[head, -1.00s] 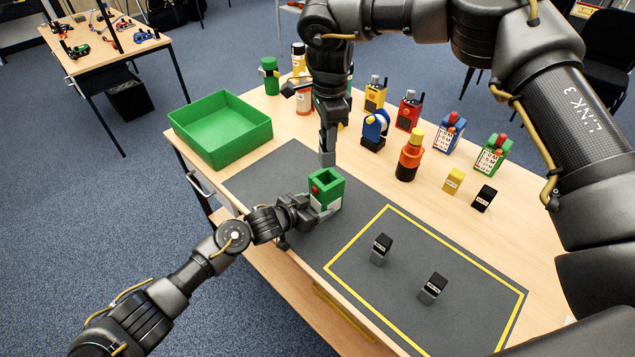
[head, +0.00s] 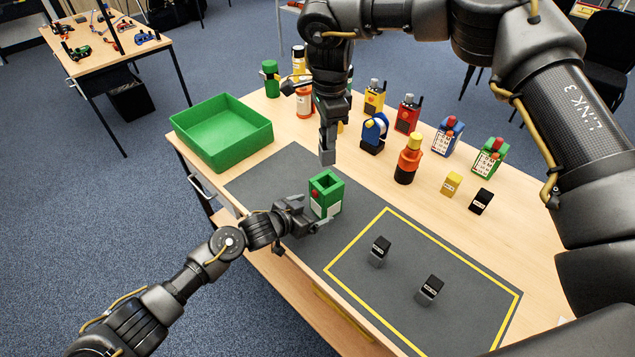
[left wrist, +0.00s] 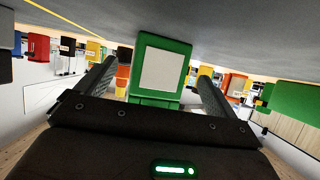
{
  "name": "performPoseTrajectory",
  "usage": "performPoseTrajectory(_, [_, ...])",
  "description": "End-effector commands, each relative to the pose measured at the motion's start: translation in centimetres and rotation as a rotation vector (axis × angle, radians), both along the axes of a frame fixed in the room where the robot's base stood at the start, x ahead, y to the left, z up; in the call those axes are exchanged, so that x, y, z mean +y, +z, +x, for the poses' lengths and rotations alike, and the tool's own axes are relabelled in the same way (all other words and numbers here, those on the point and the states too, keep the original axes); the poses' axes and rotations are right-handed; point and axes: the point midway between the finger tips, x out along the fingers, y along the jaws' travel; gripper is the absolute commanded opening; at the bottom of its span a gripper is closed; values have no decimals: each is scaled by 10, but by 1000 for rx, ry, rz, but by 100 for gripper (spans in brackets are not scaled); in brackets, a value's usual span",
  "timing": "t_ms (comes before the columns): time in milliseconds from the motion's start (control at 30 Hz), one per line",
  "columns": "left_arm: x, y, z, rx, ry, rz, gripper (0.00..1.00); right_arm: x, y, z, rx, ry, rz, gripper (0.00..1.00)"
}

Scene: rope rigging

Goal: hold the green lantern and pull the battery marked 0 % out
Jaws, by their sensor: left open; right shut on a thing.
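The green lantern (head: 337,197) stands upright on the grey mat, its square top opening empty, a red button on its side. My left gripper (head: 310,216) is open at its near left side. In the left wrist view the lantern (left wrist: 148,95) shows a pale panel and sits between the two spread fingers, with gaps on both sides. My right gripper (head: 328,143) is above the lantern, shut on a grey block-like battery (head: 327,157) that hangs clear of the opening. Its label cannot be seen.
A green tray (head: 221,131) is at the left. Radios, an orange flashlight (head: 407,160) and small blocks line the back.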

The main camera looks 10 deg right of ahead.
Motion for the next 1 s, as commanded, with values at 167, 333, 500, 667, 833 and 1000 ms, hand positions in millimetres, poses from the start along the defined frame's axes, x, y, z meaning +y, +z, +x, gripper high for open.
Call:
performPoseTrajectory(167, [9, 7, -6, 1, 0, 0, 94, 0, 15, 0, 0, 0, 0, 0])
performPoseTrajectory(333, [16, 12, -11, 0, -1, 0, 94, 0, 26, 0, 0, 0, 0, 0])
performPoseTrajectory(500, [25, 17, -16, 1, 1, 1, 94, 0, 37, 0, 0, 0, 0, 0])
performPoseTrajectory(667, [32, 21, -21, 1, 0, 0, 94, 0, 47, 0, 0, 0, 0, 0])
performPoseTrajectory(833, [41, 26, -26, 0, 1, 1, 94, 0, 58, 0, 0, 0, 0, 0])
performPoseTrajectory(1000, [48, 30, -32, 1, 0, 0, 94, 0, 67, 0, 0, 0, 0, 0])
